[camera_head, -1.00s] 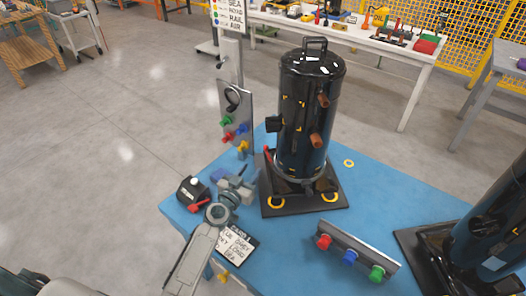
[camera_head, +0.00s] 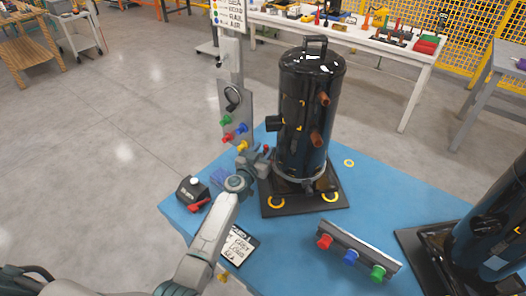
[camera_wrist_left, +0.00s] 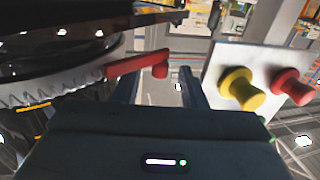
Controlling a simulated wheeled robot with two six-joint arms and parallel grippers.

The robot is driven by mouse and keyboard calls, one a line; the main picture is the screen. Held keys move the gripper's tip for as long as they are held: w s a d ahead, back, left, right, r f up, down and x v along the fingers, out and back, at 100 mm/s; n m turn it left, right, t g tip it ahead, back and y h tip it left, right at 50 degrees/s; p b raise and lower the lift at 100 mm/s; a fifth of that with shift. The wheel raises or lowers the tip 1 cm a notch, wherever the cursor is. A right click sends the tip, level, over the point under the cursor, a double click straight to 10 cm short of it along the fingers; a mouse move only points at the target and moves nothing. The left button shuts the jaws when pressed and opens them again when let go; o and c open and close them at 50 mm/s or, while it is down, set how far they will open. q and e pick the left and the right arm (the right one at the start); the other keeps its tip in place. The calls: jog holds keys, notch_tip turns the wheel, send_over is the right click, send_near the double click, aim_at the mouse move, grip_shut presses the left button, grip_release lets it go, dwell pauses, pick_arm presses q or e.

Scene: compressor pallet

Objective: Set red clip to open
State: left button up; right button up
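The red clip (camera_head: 266,149) is a small red lever at the left side of the tall black compressor (camera_head: 300,150), low down near its base. In the left wrist view the red clip (camera_wrist_left: 138,65) sticks out from a grey toothed ring (camera_wrist_left: 60,88), with its knobbed end between the finger lines. My left gripper (camera_head: 261,160) is beside the compressor's lower left side, close to the clip. In the left wrist view its two fingers (camera_wrist_left: 160,88) are apart with a gap between them. I cannot tell whether a finger touches the clip. My right gripper is not in view.
An upright grey panel (camera_head: 236,105) with coloured knobs stands just left of the compressor; its yellow knob (camera_wrist_left: 240,88) is close to the left fingers. A black box with a red lever (camera_head: 197,205) and a knob rail (camera_head: 360,245) are on the blue table (camera_head: 290,250).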

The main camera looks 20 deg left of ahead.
pick_arm(q)
grip_shut()
jog(key=shift+s+y, duration=0.1)
jog(key=shift+y, duration=0.4)
jog(key=n+y+p, duration=0.1)
jog(key=n+y, duration=0.1)
jog(key=s+n+y+p, duration=0.1)
jog(key=n+y+p, duration=0.1)
jog(key=y, duration=0.1)
jog(key=s+n+g+y+p, duration=0.1)
jog(key=n+y+p, duration=0.1)
jog(key=y, duration=0.1)
jog(key=shift+a, duration=0.35)
